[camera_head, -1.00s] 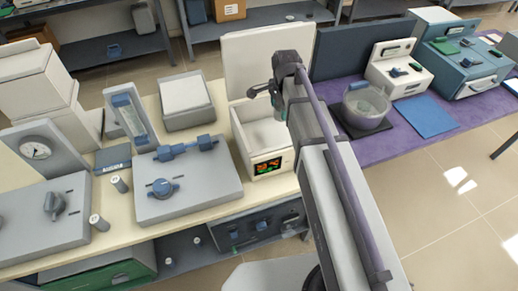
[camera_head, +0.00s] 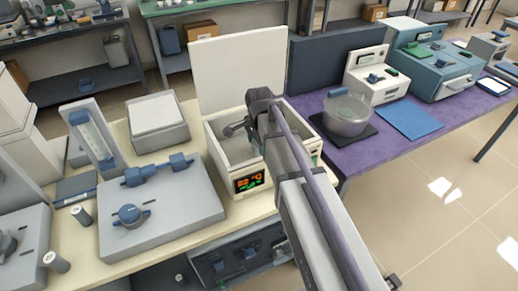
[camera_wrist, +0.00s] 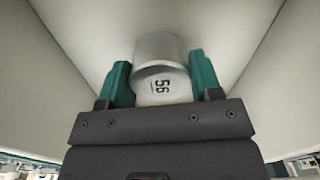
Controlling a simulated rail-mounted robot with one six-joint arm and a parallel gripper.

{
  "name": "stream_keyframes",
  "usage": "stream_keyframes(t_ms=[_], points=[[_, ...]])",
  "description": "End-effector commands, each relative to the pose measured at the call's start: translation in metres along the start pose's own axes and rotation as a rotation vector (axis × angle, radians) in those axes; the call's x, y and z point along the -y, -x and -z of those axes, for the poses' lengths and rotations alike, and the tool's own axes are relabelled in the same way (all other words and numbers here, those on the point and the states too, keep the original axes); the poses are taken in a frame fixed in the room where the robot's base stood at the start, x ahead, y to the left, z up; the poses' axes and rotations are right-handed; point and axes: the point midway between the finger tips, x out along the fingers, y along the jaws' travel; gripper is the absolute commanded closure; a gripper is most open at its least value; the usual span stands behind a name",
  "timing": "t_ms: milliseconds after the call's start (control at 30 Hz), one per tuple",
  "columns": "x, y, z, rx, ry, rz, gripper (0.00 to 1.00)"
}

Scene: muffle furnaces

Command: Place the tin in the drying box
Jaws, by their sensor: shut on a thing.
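The tin (camera_wrist: 161,82), a small light-grey cylinder marked 56, is between the two teal fingers of my gripper (camera_wrist: 161,84) in the wrist view. The fingers are shut on its sides. The drying box (camera_head: 222,168) is a white open-topped box with a lit display on its front, and its lid (camera_head: 235,75) stands upright behind it. In the head view my arm reaches over the box; the fingers and tin are hidden there. Pale walls of the box (camera_wrist: 60,25) surround the tin in the wrist view. I cannot tell whether it touches the floor.
Left of the box are a grey panel with a blue knob (camera_head: 170,215), a white-topped unit (camera_head: 157,125) and small cylinders (camera_head: 81,215).

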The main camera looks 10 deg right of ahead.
Motion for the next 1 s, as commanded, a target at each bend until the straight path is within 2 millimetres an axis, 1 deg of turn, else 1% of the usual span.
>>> stream_keyframes(t_ms=[100, 233, 267, 500, 533, 700, 800, 867, 967, 1000], points=[[0.000, 0.002, 0.000, 0.000, 0.000, 0.000, 0.71], [0.000, -0.003, 0.000, 0.000, 0.000, 0.000, 0.71], [0.000, -0.002, 0.000, 0.000, 0.000, 0.000, 0.40], [0.000, -0.001, 0.000, 0.000, 0.000, 0.000, 0.17], [0.000, -0.001, 0.000, 0.000, 0.000, 0.000, 0.16], [0.000, -0.001, 0.000, 0.000, 0.000, 0.000, 0.16], [0.000, 0.003, 0.000, 0.000, 0.000, 0.000, 0.16], [0.000, 0.009, 0.000, 0.000, 0.000, 0.000, 0.16], [0.000, 0.027, 0.000, 0.000, 0.000, 0.000, 0.16], [0.000, 0.037, 0.000, 0.000, 0.000, 0.000, 0.16]])
